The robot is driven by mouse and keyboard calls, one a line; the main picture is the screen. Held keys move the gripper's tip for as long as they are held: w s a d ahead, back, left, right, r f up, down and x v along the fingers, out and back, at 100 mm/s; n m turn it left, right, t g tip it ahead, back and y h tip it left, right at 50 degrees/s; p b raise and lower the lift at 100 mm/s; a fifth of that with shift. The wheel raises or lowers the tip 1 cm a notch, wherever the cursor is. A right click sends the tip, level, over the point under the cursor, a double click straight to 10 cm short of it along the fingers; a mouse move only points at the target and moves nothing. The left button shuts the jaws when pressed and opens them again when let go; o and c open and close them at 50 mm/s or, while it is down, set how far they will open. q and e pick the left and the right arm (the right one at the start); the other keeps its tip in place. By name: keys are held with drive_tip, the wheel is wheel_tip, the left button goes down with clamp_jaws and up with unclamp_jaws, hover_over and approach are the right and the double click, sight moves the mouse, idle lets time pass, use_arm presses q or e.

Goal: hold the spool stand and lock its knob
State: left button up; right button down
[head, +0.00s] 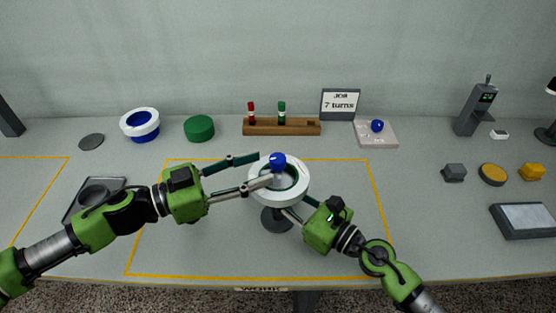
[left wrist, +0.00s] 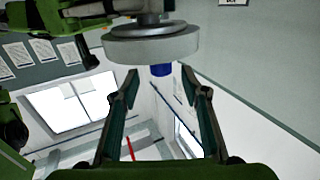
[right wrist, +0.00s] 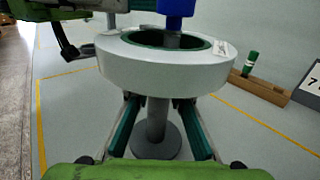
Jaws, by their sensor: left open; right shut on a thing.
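The spool stand carries a white ring-shaped spool (head: 262,198) with a green inside, on a dark round base (head: 277,220). Its blue knob (head: 278,160) sits on top at the centre. My left gripper (head: 263,168) is open, its two fingers reaching toward the knob from the left. In the left wrist view the blue knob (left wrist: 161,70) shows between and a little beyond the fingertips. My right gripper (right wrist: 157,103) is shut on the stand's grey post (right wrist: 157,118), just below the spool. The spool hides part of the right fingertips in the head view.
A wooden rack (head: 282,127) with red and green pegs, a "7 turns" sign (head: 340,103) and a pale block with a blue knob (head: 377,126) stand behind. A green disc (head: 199,128) and a blue-white spool (head: 140,123) are back left. The marked area's front is clear.

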sight(278, 162)
use_arm(q)
drive_tip(key=x, duration=0.5)
drive_tip(key=shift+w+d, duration=0.15)
drive_tip(key=shift+d, duration=0.2)
drive_tip(key=c, duration=1.1)
